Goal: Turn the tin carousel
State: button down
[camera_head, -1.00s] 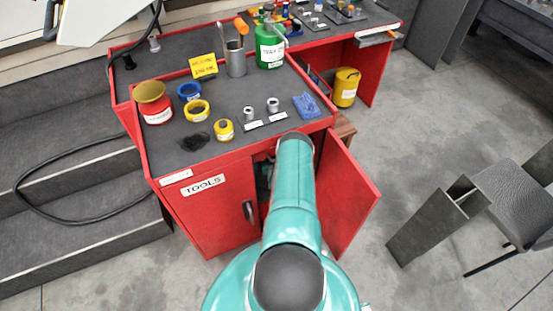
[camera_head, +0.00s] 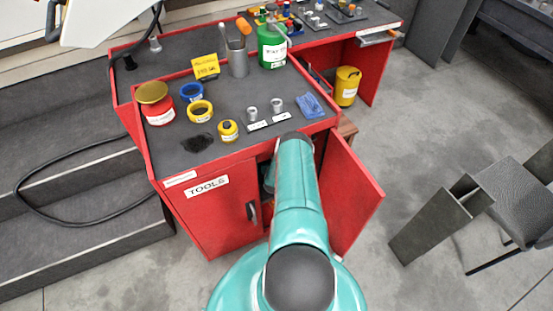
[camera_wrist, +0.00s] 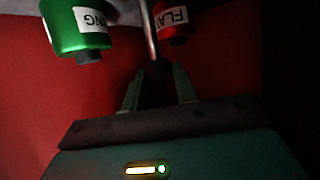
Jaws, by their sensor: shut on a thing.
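In the wrist view, the tin carousel shows as a thin grey post (camera_wrist: 147,30) with a green tin (camera_wrist: 78,27) to its left and a red tin (camera_wrist: 171,22) to its right. Both tins carry white labels, only partly legible. My gripper (camera_wrist: 157,82) is shut on a dark knob (camera_wrist: 156,69) at the near end of the post, between the tins. The dim light hides the exact contact. In the head view, my forearm reaches into the open red cabinet (camera_head: 210,235), which hides the gripper and carousel.
The cabinet's right door (camera_head: 352,200) stands open close beside my arm. The cabinet top holds a green can (camera_head: 271,48), a red tin (camera_head: 155,103) and small tools. Steps (camera_head: 80,225) lie left.

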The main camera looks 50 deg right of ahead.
jog(key=shift+w, duration=0.15)
jog(key=c, duration=1.1)
grip_release()
jog(key=shift+a, duration=0.1)
jog(key=v, duration=0.7)
jog(key=shift+s, duration=0.25)
jog(key=shift+a, duration=0.15)
